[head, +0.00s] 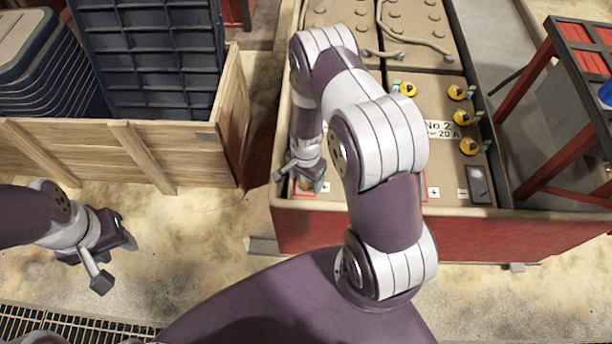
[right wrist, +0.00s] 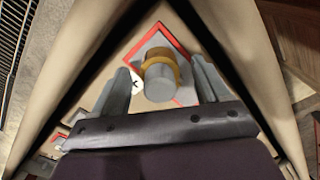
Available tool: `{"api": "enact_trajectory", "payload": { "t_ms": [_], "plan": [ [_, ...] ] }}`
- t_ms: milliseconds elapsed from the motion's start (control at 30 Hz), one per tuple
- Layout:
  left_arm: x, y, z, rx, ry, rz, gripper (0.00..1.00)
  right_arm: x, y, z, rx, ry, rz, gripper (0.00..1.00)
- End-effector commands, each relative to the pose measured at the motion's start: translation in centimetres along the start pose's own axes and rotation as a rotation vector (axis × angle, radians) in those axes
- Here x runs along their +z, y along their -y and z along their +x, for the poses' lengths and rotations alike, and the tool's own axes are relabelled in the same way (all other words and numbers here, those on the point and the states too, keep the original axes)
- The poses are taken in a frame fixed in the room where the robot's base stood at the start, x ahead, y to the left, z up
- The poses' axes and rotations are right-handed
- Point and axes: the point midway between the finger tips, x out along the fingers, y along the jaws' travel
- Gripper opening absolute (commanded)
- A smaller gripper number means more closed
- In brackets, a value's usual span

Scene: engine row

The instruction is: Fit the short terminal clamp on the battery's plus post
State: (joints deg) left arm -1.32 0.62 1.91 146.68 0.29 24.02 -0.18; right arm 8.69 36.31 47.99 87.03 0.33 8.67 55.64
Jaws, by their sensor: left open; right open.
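In the right wrist view a grey post (right wrist: 160,86) stands on a red-outlined square (right wrist: 178,40). A yellow-brown ring (right wrist: 158,66), which looks like the short clamp, is around it, with grey showing on both sides of the ring. I cannot tell how firmly it sits. My right gripper (right wrist: 164,78) is open, one finger on each side of the post and ring, with gaps visible. In the head view the right gripper (head: 304,180) is at the front left corner of the battery box and mostly hides the post. My left gripper (head: 118,262) is open and empty above the floor.
A wooden crate (head: 90,155) with dark blue bins stands left. A red-framed stand (head: 560,155) is right. The floor between crate and box is clear.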

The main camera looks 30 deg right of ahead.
Motion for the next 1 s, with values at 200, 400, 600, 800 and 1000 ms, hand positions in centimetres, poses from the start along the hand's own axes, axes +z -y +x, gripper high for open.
{"api": "enact_trajectory", "payload": {
  "t_ms": [200,400,600,800,1000],
  "plan": [
    [-0.1,0.0,-0.9,0.000,0.000,0.000,0.43,-0.1,0.1,-2.1,-0.002,-0.001,0.000,0.75],
    [-0.3,0.0,-2.7,0.000,0.000,0.000,0.43,-0.1,0.1,-7.7,-0.003,-0.002,0.000,0.75],
    [-0.4,0.0,-3.6,0.000,0.000,0.000,0.43,0.0,0.0,-11.7,-0.001,-0.001,0.000,0.75],
    [-0.5,0.0,-3.8,0.000,0.000,0.000,0.43,0.0,0.0,-12.7,0.000,0.000,0.000,0.75],
    [-0.4,0.0,-3.7,0.000,0.000,0.000,0.43,0.0,0.0,-12.7,0.000,0.000,0.000,0.75]
  ]
}}
